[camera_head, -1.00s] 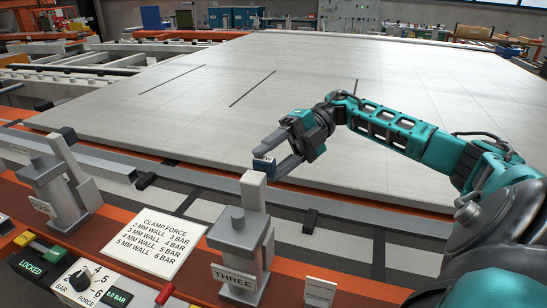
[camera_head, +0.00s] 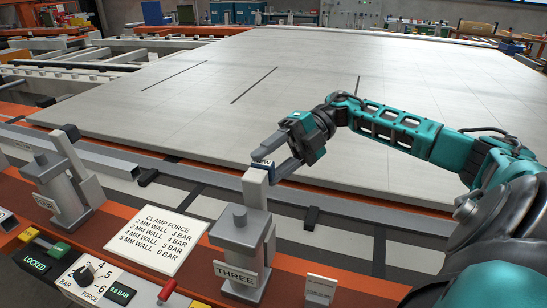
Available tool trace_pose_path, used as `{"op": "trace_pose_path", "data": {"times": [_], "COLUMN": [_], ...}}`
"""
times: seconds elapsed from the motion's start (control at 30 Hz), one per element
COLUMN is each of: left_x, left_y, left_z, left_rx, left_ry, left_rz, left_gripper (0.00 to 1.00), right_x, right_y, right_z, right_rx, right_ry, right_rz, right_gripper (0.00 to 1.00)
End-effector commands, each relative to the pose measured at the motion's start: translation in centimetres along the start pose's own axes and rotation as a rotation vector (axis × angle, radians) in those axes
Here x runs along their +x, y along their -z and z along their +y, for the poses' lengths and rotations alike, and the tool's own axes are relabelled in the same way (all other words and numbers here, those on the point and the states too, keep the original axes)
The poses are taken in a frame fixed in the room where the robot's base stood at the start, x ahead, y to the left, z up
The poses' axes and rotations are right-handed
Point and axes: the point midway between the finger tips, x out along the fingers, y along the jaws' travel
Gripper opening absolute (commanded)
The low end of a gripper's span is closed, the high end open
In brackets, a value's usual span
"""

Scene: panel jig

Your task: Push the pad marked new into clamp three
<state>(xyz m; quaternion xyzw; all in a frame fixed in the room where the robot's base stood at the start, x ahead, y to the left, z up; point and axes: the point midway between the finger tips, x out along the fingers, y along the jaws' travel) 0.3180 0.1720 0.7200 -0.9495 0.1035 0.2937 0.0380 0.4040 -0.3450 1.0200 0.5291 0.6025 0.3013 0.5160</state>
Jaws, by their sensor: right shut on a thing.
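Clamp three (camera_head: 240,250) stands at the front middle, a grey block with a THREE plate and an upright pale arm (camera_head: 255,191). My right gripper (camera_head: 270,163) is just behind the top of that arm, shut on a small dark blue pad (camera_head: 264,163) with a white label. Only a sliver of the pad shows; the arm top and the fingers hide the rest. The label is too small to read. I cannot tell whether the pad touches the arm. My left gripper is out of view.
Another clamp (camera_head: 65,190) at the left has a dark pad (camera_head: 71,132) on its arm. A clamp force card (camera_head: 155,240) and a control box showing LOCKED (camera_head: 36,264) are in front. A large pale panel (camera_head: 230,95) lies behind. A small white card (camera_head: 320,289) stands at right.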

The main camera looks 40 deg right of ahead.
Motion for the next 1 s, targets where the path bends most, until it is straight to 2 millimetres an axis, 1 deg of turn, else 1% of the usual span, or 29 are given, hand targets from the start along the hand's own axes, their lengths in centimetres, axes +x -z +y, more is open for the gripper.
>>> {"op": "trace_pose_path", "data": {"times": [0.23,0.27,0.57,0.93,1.0], "left_x": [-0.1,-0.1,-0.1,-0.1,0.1], "left_y": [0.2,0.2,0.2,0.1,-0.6], "left_z": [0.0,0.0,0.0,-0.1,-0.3], "left_rx": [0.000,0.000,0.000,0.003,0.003], "left_ry": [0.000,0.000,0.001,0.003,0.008], "left_rz": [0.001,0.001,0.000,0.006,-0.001], "left_gripper": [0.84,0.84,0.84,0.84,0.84], "right_x": [0.5,0.5,0.5,0.5,-0.5], "right_y": [0.4,0.4,0.3,0.3,0.2], "right_z": [0.0,0.0,0.0,0.0,-0.1], "right_rx": [0.000,0.000,0.000,0.000,0.001], "right_ry": [0.000,0.000,-0.001,0.000,0.001], "right_rz": [0.000,0.000,0.000,0.000,-0.003], "right_gripper": [0.14,0.51,0.80,0.80,0.80]}}
